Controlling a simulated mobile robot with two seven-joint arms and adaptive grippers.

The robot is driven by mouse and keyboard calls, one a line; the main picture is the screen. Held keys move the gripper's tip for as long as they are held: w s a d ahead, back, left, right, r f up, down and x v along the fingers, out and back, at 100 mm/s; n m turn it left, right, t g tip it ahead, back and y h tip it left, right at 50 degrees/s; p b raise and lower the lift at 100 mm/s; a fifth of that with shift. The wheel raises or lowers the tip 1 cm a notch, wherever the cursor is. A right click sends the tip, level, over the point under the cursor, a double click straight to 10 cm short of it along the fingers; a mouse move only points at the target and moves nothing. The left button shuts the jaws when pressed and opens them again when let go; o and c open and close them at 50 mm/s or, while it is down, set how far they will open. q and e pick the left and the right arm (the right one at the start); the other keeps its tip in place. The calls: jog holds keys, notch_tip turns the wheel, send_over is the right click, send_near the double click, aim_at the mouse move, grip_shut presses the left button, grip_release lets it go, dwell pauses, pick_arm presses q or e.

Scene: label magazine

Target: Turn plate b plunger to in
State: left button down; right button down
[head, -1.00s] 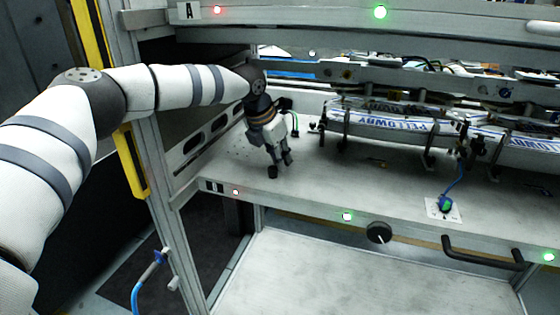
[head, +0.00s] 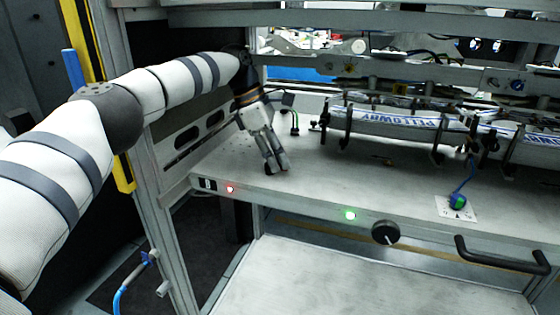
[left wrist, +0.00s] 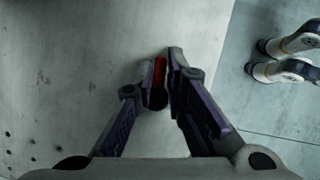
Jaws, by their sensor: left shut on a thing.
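The plunger, a small dark knob (head: 268,169), stands on the grey plate (head: 330,180) near its front left edge. In the left wrist view the plunger (left wrist: 157,98) shows as a round black end, with a red strip beside it between the fingers. My left gripper (head: 277,166) reaches down from the upper left and is shut on the plunger, its fingertips close above the plate. The fingers (left wrist: 160,78) hide part of the plunger, and I cannot tell which way it is turned. My right gripper is not in view.
Label strips on a rail (head: 385,122) run along the back right. A blue-green connector (head: 457,201) sits on a white card. A black dial (head: 385,232) and a handle (head: 500,256) stick out from the front edge. The plate's middle is mostly clear.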

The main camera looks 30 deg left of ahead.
pick_arm(q)
jog(key=shift+a+m+g+b, duration=0.25)
jog(key=shift+m+g+b, duration=0.2)
jog(key=shift+m, duration=0.75)
jog(key=shift+s, duration=0.1)
jog(key=c, duration=1.9)
grip_release()
jog(key=shift+o, duration=1.1)
jog(key=shift+a, duration=0.1)
